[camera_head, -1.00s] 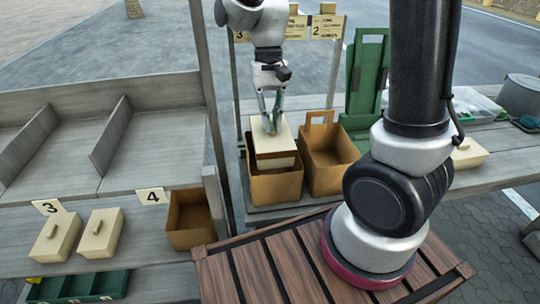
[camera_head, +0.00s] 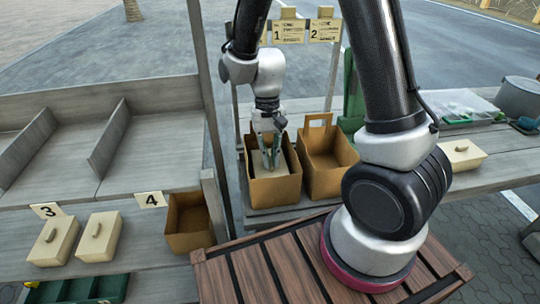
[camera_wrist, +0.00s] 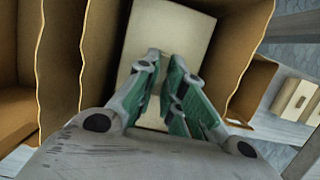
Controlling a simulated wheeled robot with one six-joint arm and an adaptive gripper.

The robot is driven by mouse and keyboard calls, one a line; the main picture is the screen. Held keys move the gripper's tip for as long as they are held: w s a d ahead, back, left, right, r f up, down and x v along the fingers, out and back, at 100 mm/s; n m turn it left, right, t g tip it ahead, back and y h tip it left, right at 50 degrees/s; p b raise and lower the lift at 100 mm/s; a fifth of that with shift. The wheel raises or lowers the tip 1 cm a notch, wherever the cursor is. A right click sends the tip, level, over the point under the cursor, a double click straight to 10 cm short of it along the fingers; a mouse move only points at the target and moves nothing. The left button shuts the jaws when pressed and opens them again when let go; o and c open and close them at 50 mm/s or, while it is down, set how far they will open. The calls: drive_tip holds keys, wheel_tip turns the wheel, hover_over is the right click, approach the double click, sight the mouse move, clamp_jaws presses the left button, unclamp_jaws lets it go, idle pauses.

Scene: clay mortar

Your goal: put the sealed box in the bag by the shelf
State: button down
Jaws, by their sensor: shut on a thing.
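The cream box (camera_head: 289,161) is inside the left of two brown paper bags (camera_head: 275,191) on the grey bench, beside the shelf post. My gripper (camera_head: 269,160) reaches down into that bag from above and is shut on the box. The wrist view shows the box (camera_wrist: 168,38) between the bag's walls, with the green-padded fingers (camera_wrist: 165,85) at its top. The fingers cover the box's knob, and the bag walls hide its lower part. I cannot tell whether it touches the bag's floor.
A second brown bag (camera_head: 326,165) with a handle stands close on the right. A smaller open bag (camera_head: 188,226) sits at the shelf's right end. Two cream boxes (camera_head: 53,241) (camera_head: 99,237) lie near signs 3 and 4. Another box (camera_head: 463,154) is at the right.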

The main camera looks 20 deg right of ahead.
drive_tip(key=c, duration=1.5)
unclamp_jaws()
drive_tip(key=shift+f, duration=0.1)
drive_tip(key=a+v, duration=0.1)
drive_tip(key=v, duration=1.1)
drive_tip(key=s+d+r+t, duration=0.2)
drive_tip(key=s+d+r, duration=0.2)
drive_tip(key=s+d, duration=0.1)
drive_tip(key=s+d+r+n+t, duration=0.1)
drive_tip(key=s+d+r+t, duration=0.2)
drive_tip(key=s+d+r, duration=0.2)
drive_tip(key=s+d+r+n+t, duration=0.1)
drive_tip(key=s+d+r+t, duration=0.1)
drive_tip(key=s+d+r, duration=0.2)
drive_tip(key=shift+s+d+r+t+h, duration=0.25)
drive_tip(key=shift+s+d+t+h, duration=0.05)
drive_tip(key=shift+s+d, duration=0.35)
